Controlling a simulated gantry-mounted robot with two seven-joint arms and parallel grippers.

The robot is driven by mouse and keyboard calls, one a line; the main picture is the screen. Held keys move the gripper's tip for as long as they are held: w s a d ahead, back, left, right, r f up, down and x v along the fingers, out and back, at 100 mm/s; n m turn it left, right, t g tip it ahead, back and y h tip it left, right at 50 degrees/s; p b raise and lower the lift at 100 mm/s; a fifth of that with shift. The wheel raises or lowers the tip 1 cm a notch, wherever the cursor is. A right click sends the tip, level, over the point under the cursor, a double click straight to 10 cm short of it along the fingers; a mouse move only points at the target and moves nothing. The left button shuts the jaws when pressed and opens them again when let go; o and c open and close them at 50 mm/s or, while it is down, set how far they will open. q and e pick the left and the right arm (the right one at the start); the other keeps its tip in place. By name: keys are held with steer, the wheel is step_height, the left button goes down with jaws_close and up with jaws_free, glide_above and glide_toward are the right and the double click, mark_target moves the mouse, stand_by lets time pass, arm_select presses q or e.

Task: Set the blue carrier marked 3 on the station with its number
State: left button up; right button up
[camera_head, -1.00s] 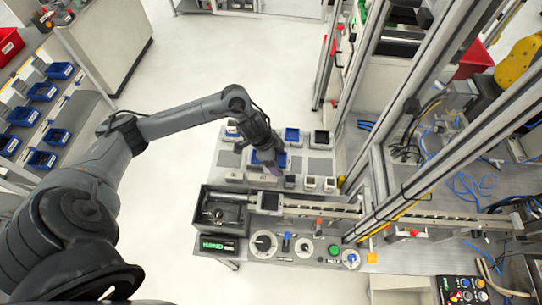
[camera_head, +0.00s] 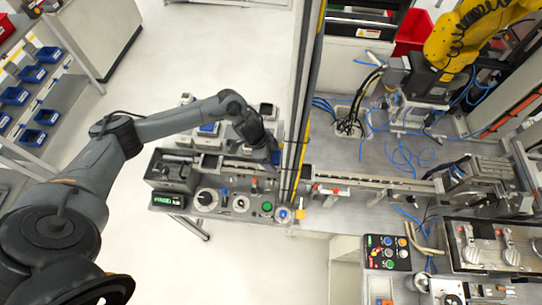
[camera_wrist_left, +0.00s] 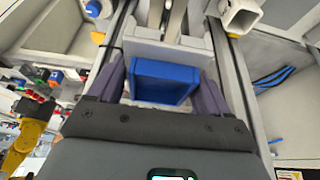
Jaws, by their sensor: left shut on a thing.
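My left gripper (camera_head: 274,156) reaches in from the left and points down over the rail of the workbench, close to the upright frame post. In the left wrist view its two purple-grey fingers are shut on the blue carrier (camera_wrist_left: 163,82), one on each side. The carrier is an open-looking blue box in front of a light grey block. I cannot read a number on it, nor tell whether it touches anything below. In the head view the carrier is mostly hidden by the gripper. No station number is legible. My right gripper is not in view.
The metal post (camera_head: 300,100) stands just right of the gripper. A conveyor rail (camera_head: 370,184) runs right past it. A control panel (camera_head: 240,203) with knobs lies in front. A yellow robot arm (camera_head: 470,40) is at the back right. Blue bins (camera_head: 40,65) stand far left.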

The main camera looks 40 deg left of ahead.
arm_select(q)
steer(key=shift+f+b, duration=0.95)
steer(key=shift+b, duration=0.05)
step_height(320, 180, down, 3)
steer(key=b, duration=0.3)
steer(key=shift+f+b, duration=0.45)
steer(key=shift+f, duration=0.35)
steer(key=shift+f+p, duration=0.1)
steer(key=shift+p, duration=0.2)
steer(key=shift+f, duration=0.4)
steer(key=shift+f, duration=0.45)
stand_by(0.3)
steer(key=o, duration=1.2)
